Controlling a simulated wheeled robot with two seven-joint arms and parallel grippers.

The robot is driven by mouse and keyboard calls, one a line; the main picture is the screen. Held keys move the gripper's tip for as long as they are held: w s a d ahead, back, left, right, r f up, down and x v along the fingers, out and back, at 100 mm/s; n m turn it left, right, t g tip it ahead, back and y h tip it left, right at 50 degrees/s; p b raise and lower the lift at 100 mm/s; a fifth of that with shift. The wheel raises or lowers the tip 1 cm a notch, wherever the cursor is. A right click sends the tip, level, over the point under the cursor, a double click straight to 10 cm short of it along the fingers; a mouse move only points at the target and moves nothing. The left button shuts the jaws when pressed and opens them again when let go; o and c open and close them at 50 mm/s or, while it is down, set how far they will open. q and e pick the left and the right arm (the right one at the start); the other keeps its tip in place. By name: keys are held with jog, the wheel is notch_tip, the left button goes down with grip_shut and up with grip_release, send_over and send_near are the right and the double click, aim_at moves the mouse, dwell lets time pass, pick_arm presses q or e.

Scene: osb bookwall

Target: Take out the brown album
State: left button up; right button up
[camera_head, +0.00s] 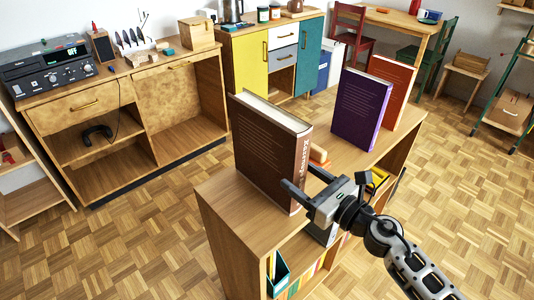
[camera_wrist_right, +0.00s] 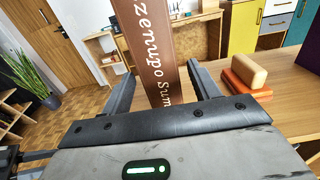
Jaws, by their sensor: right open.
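The brown album (camera_head: 265,150) stands upright on top of the low wooden bookcase, its spine with white lettering facing my right arm. My right gripper (camera_head: 304,181) is open at the spine, low down near the bookcase top. In the right wrist view the album's spine (camera_wrist_right: 158,50) rises between the two spread fingers (camera_wrist_right: 164,82), with a gap visible on the right side. I cannot tell whether either finger touches it. My left gripper is not in view.
A purple book (camera_head: 361,108) and an orange book (camera_head: 393,85) stand upright farther back on the bookcase top (camera_head: 232,190). A small orange and tan block pair (camera_wrist_right: 247,73) lies right of the album. Several books fill the shelf below.

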jog(key=shift+x, duration=0.9)
jog(key=c, duration=1)
jog(key=shift+w+r, duration=0.1)
jog(key=shift+r, duration=0.25)
jog(key=shift+c, duration=0.4)
jog(key=shift+s+d+f, duration=0.1)
jog(key=shift+s+d, duration=0.05)
jog(key=shift+s, duration=0.05)
jog(key=shift+b+v, duration=0.3)
jog(key=shift+v, duration=1.05)
